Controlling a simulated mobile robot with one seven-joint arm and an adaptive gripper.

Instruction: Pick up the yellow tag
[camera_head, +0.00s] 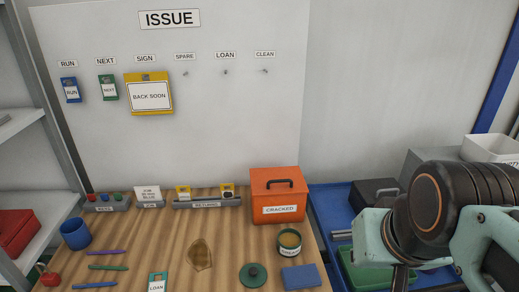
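Two small yellow tags stand in a grey tray (209,204) at the back of the wooden table. The left yellow tag (184,192) has a pale label, and the right yellow tag (227,190) carries a dark mark. Their lower parts are hidden by the tray's front. A larger yellow sign (149,79) reading BACK SOON hangs on the wall board under SIGN. My arm shows at the right, far from the tags, over the blue surface. My gripper's fingertips are not in view, below the frame or hidden.
An orange CRACKED box (277,208) stands right of the tray. A blue cup (76,234), several pens, a green LOAN tag (157,282), a round tin (289,242), a green lid (253,275) and a blue block (300,276) lie around the table. A brown stain (200,254) marks its middle.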

